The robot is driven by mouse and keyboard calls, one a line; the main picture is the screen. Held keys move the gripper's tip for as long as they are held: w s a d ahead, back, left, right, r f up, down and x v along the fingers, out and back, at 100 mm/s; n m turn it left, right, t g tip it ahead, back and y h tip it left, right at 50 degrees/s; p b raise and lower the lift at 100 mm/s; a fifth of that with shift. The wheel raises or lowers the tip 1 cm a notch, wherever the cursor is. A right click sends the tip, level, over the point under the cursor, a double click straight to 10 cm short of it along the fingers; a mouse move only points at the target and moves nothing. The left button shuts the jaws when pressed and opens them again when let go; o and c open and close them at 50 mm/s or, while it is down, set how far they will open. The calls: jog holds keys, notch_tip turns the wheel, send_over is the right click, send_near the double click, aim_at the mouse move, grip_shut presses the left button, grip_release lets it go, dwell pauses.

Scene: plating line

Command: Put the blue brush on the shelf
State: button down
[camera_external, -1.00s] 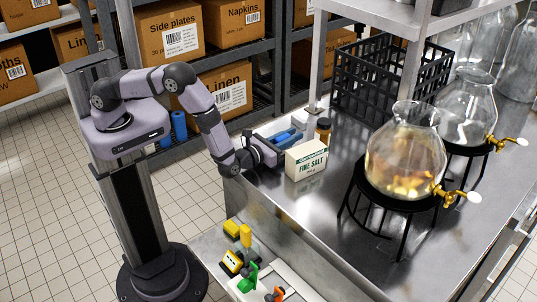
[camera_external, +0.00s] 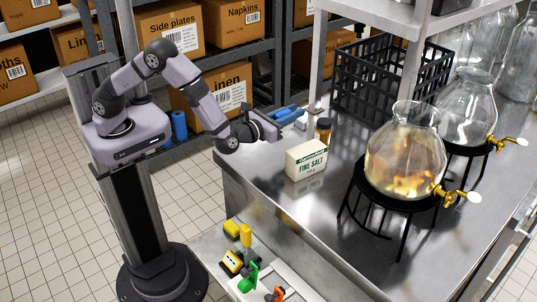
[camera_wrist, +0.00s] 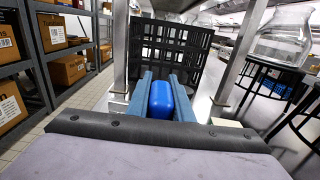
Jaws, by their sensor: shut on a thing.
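My gripper (camera_external: 284,117) is shut on the blue brush (camera_wrist: 160,100), held above the back left part of the steel table (camera_external: 258,172). In the wrist view my gripper (camera_wrist: 161,92) has one finger on each side of the brush's rounded blue end. In the outside view the fingers hide part of the brush. A steel shelf (camera_external: 380,12) stands on posts above the back of the table, above and to the right of my gripper.
A salt box (camera_external: 306,160) and a brown jar (camera_external: 323,130) stand close to the gripper. A black crate (camera_external: 390,75) sits under the shelf. Glass dispensers (camera_external: 402,160) stand to the right. Storage racks with cardboard boxes (camera_external: 220,95) are behind. The table's front left is clear.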

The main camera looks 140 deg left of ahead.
jog(key=shift+r, duration=0.4)
